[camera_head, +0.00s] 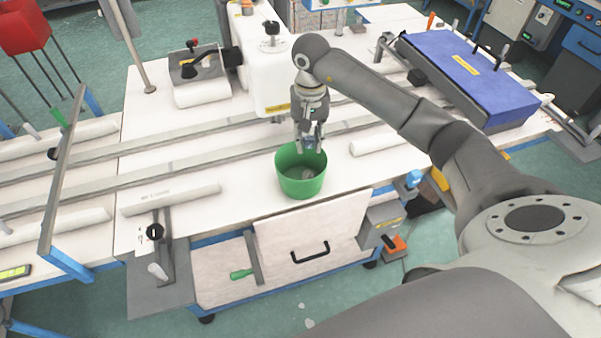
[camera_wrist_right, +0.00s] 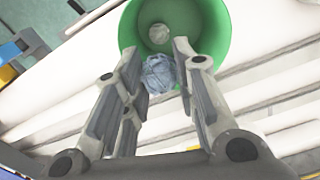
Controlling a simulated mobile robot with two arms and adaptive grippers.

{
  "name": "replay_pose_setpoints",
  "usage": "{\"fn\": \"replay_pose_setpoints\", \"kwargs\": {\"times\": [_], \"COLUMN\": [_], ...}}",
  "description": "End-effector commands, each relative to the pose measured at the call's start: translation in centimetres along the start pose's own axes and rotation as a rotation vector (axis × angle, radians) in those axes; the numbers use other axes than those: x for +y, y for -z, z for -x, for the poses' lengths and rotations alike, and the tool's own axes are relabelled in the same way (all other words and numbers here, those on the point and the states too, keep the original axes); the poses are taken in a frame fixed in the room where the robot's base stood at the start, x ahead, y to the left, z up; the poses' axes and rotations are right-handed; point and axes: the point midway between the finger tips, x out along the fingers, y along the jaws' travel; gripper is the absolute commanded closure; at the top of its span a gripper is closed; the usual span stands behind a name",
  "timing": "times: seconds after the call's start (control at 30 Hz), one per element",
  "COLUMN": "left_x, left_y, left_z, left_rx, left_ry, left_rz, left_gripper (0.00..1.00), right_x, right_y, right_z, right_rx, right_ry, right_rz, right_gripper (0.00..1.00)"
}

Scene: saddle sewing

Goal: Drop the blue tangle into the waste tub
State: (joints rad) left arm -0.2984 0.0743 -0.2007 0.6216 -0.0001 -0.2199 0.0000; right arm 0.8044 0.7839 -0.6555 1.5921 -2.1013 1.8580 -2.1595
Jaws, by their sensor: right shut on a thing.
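The waste tub (camera_head: 301,184) is a green round bucket on the white table, near its front edge. It also shows in the right wrist view (camera_wrist_right: 217,28), with a pale grey crumpled lump (camera_wrist_right: 159,34) inside it. My right gripper (camera_head: 310,143) points down over the tub. It is shut on the blue tangle (camera_wrist_right: 158,74), a pale blue ball of thread between its fingertips. In the head view the tangle is small and partly covered by the fingers. It appears above the tub's opening. My left gripper is not in view.
A white sewing machine (camera_head: 262,75) stands behind the tub. Metal rails (camera_head: 200,160) run across the table. A blue padded box (camera_head: 470,82) lies at the right. A white roll (camera_head: 170,199) lies left of the tub.

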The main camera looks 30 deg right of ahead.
Motion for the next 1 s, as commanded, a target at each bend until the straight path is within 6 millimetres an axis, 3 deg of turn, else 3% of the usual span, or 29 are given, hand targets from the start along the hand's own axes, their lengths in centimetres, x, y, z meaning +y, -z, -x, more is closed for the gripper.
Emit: {"fn": "replay_pose_setpoints", "kwargs": {"times": [0.3, 0.33, 0.53, 0.87, 1.0], "left_x": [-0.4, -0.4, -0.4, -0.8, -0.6], "left_y": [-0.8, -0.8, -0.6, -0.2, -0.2], "left_z": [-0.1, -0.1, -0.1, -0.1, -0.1], "left_rx": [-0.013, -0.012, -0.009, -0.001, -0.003], "left_ry": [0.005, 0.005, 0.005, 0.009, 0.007], "left_rz": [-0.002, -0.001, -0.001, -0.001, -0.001], "left_gripper": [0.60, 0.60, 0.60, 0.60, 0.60], "right_x": [0.0, 0.0, 0.0, 0.0, -0.1], "right_y": [0.0, 0.0, 0.0, 0.0, 0.1], "right_z": [-0.3, -0.3, -0.3, -0.1, 1.4], "right_rx": [0.000, 0.000, 0.000, 0.001, 0.004], "right_ry": [0.001, 0.001, 0.001, 0.001, 0.003], "right_rz": [0.000, 0.000, 0.000, 0.000, 0.001], "right_gripper": [0.83, 0.72, 0.48, 0.48, 0.48]}}
